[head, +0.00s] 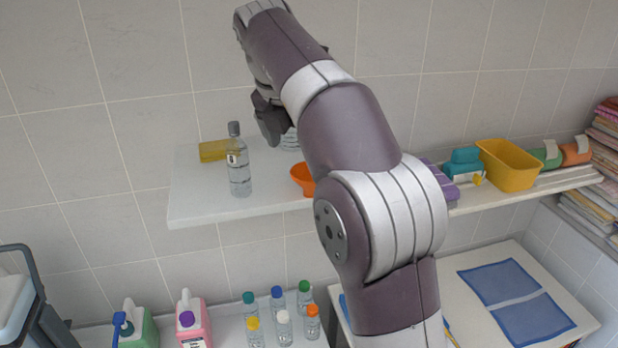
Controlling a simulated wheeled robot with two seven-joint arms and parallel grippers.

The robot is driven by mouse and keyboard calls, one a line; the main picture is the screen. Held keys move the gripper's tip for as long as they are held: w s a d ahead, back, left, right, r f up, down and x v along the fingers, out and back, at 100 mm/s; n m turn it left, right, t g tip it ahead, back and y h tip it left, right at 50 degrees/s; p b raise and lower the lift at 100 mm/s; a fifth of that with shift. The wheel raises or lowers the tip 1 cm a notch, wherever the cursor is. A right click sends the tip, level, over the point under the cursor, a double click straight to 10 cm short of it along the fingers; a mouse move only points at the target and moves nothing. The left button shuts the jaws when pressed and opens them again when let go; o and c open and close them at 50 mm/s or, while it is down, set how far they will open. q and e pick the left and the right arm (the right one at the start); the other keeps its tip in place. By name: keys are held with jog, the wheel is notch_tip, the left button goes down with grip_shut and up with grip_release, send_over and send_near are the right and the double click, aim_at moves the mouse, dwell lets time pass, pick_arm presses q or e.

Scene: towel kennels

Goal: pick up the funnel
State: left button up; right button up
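An orange funnel (301,178) sits on the white wall shelf (205,205). Its right part is hidden behind my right arm. My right arm comes up from the bottom, right of centre, and bends over the shelf. The dark fingers of my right gripper (269,120) show above and left of the funnel in the picture, apart from it. The arm hides part of this gripper, and whether it is open or shut does not show. My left gripper is not in view.
A clear bottle (239,172) stands left of the funnel, by a yellow sponge-like block (213,151). A ribbed clear object (290,140) is just behind the fingers. A yellow bin (509,168) stands farther right. Several small bottles (283,326) stand below. The shelf's left front is clear.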

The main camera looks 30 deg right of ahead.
aim_at(309, 173)
jog(key=p+x, duration=0.1)
jog(key=x, duration=0.1)
jog(key=d+p+x, duration=0.1)
jog(key=x, duration=0.2)
jog(key=p+x, duration=0.1)
jog(key=x, duration=0.1)
jog(key=shift+w+d, duration=0.2)
jog(key=shift+d, duration=0.15)
jog(key=shift+w+f, duration=0.15)
jog(key=shift+f, duration=0.45)
jog(key=shift+w+f, duration=0.15)
jog(key=shift+f, duration=0.45)
jog(key=shift+w+a+f, duration=0.1)
jog(key=shift+a+f, duration=0.05)
jog(key=shift+a, duration=0.3)
jog(key=shift+d, duration=0.2)
jog(key=c, duration=0.7)
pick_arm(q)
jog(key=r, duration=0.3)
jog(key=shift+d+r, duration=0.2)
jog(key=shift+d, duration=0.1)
pick_arm(e)
jog(key=shift+d, duration=0.2)
jog(key=shift+c, duration=0.9)
